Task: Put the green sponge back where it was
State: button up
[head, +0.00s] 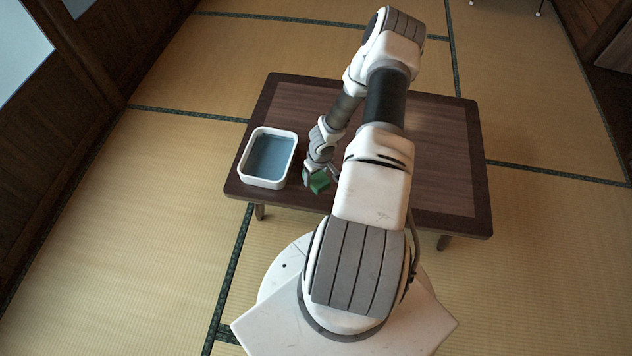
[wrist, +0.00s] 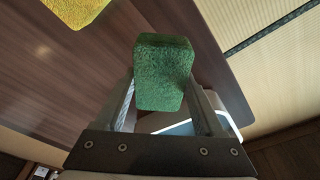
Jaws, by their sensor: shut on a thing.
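My gripper (head: 316,176) is shut on the green sponge (head: 320,183), near the front edge of the low table, just right of the white tub. In the wrist view the green sponge (wrist: 163,75) sits between the two fingers of my gripper (wrist: 162,88) and sticks out past their tips. Whether the sponge touches the table top is hard to tell.
The white tub (head: 266,184) with a blue-grey inside stands at the table's left. A yellow, rough-surfaced thing (wrist: 75,9) lies on the dark wooden table (head: 455,205) in the wrist view. My arm covers the table's middle in the head view; its right side looks clear.

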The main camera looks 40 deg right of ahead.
aim_at(316, 181)
jog(key=shift+w+d+f, duration=0.2)
jog(key=shift+f, duration=0.15)
jog(key=shift+f+b, duration=0.7)
jog(key=shift+f, duration=1.1)
jog(key=shift+f, duration=0.1)
jog(key=o, duration=1.2)
jog(key=r+p, duration=0.1)
jog(key=r, duration=0.3)
jog(key=s+r+p, duration=0.1)
jog(key=r, duration=0.3)
jog(key=r+p, duration=0.1)
jog(key=r, duration=0.3)
jog(key=shift+s+a, duration=0.1)
jog(key=shift+s, duration=0.3)
